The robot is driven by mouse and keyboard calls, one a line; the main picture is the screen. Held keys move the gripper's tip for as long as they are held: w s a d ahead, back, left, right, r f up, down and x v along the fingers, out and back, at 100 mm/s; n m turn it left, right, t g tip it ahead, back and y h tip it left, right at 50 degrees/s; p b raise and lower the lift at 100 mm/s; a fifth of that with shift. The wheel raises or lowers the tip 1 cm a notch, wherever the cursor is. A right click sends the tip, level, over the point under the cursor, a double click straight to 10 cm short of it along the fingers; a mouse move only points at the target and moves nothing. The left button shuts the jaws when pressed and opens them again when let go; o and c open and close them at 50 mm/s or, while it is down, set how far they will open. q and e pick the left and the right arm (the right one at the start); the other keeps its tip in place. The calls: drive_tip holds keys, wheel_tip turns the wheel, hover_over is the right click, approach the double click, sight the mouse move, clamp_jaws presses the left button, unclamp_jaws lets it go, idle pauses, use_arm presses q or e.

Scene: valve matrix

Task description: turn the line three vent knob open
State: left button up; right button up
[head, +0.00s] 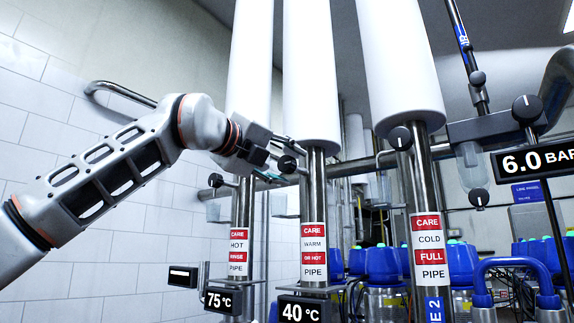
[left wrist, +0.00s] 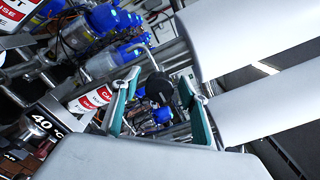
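My left gripper (head: 279,162) is at the warm pipe in the head view. In the left wrist view its two teal-padded fingers stand apart, with a round black knob (left wrist: 158,88) showing between their tips. This appears to be the black knob on the warm pipe (head: 288,164), which has a white pointer mark. I cannot tell whether the pads touch it. Other black knobs are at the hot pipe (head: 215,180), the cold pipe (head: 400,138) and the right-hand pipework (head: 527,108). No line three label can be read. My right gripper is not in view.
White-sleeved vertical pipes stand close together. The warm pipe label (head: 313,258) and cold pipe label (head: 430,256) are below the knobs. A 40 °C display (head: 303,310) and a 6.0 bar display (head: 535,160) stick out. A wall handrail (head: 120,91) is behind my left arm. Blue-topped units fill the background.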

use_arm(q)
drive_tip(key=v, duration=1.2)
idle(0.5)
